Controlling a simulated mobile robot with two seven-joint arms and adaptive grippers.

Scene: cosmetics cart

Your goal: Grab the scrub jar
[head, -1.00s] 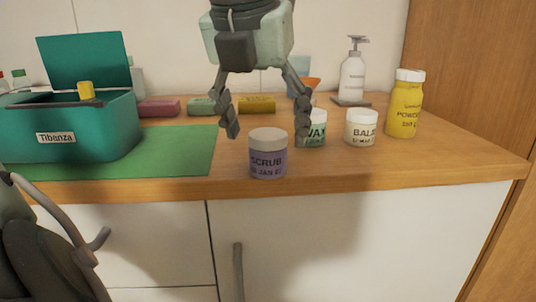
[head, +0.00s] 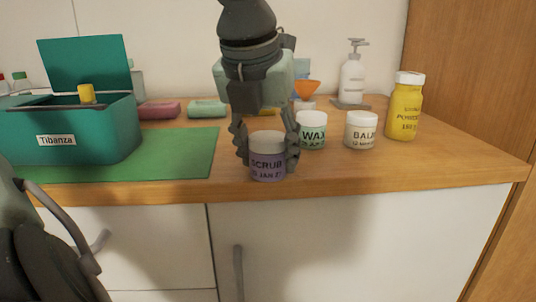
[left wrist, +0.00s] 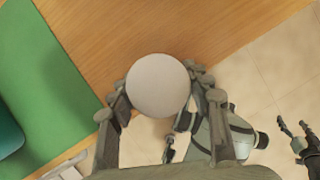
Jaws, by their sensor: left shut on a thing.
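The scrub jar (head: 268,163) is purple with a pale lid and a label reading SCRUB. It stands upright near the front edge of the wooden counter. My left gripper (head: 267,158) comes down from above, with one finger on each side of the jar, shut on it. In the left wrist view, the jar's round pale lid (left wrist: 158,85) sits between the two fingers and hides the jar's body. Dark fingers of my right gripper (left wrist: 299,138) show at the right edge of that view; their opening is unclear.
The wax jar (head: 311,130) stands close behind and right of the scrub jar. The balm jar (head: 361,130), yellow powder bottle (head: 405,108) and pump bottle (head: 352,77) are further right. A green mat (head: 190,150) and teal box (head: 95,140) lie left. The counter's front edge is near.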

